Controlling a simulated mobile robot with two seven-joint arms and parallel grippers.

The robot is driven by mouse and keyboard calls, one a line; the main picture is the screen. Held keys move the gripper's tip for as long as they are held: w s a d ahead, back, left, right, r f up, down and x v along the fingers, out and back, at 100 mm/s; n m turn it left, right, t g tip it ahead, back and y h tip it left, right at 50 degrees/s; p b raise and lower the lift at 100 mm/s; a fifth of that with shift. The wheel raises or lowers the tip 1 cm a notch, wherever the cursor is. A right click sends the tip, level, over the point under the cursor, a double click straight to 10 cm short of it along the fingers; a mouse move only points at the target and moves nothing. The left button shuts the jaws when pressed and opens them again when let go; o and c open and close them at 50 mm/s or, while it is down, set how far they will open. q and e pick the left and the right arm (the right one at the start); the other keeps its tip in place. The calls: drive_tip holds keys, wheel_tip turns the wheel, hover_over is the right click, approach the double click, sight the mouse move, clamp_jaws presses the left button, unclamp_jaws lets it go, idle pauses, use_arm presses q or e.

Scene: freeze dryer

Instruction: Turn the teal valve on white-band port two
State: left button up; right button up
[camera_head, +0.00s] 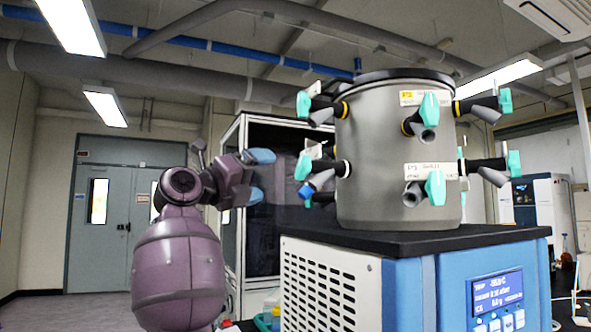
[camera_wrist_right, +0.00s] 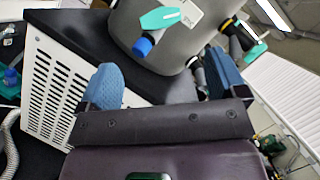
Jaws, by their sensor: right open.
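The grey drum (camera_head: 385,150) has black ports with teal valves in two rows; upper-left bands look yellow, the lower-left band white. The lower-left white-band port (camera_head: 330,168) has teal handles (camera_head: 303,167) and a blue-tipped outlet (camera_head: 307,189). A teal valve (camera_head: 435,187) is on the lower front. The label (camera_head: 431,171) is too small to read surely, so I cannot tell which is port two. My right gripper (camera_head: 259,176) is open and empty, left of the lower-left port and apart from it. In the right wrist view its blue fingers (camera_wrist_right: 165,80) stand below a teal valve (camera_wrist_right: 160,18) with a blue tip (camera_wrist_right: 143,46). My left gripper is not in view.
The drum stands on a blue and white cabinet (camera_head: 408,293) with a black top (camera_head: 400,240) and a display (camera_head: 497,293). A glass-fronted enclosure (camera_head: 280,220) stands behind my right gripper. Grey doors (camera_head: 115,225) are at the back left. Air is free between gripper and drum.

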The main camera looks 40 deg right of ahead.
sight(299, 169)
drive_tip(key=shift+n, duration=0.4)
drive_tip(key=b+x, duration=0.1)
drive_tip(key=x, duration=0.9)
drive_tip(key=shift+d, duration=0.35)
drive_tip(key=c, duration=0.9)
drive_tip(key=shift+m, duration=0.5)
drive_tip(key=shift+w+m+g+h, duration=0.1)
drive_tip(key=shift+m+g+h, duration=0.35)
drive_tip(key=shift+m, duration=0.7)
drive_tip(key=shift+w+m+g+h, duration=0.15)
drive_tip(key=shift+m+g, duration=0.5)
drive_tip(key=shift+m, duration=0.5)
drive_tip(key=shift+s, duration=0.1)
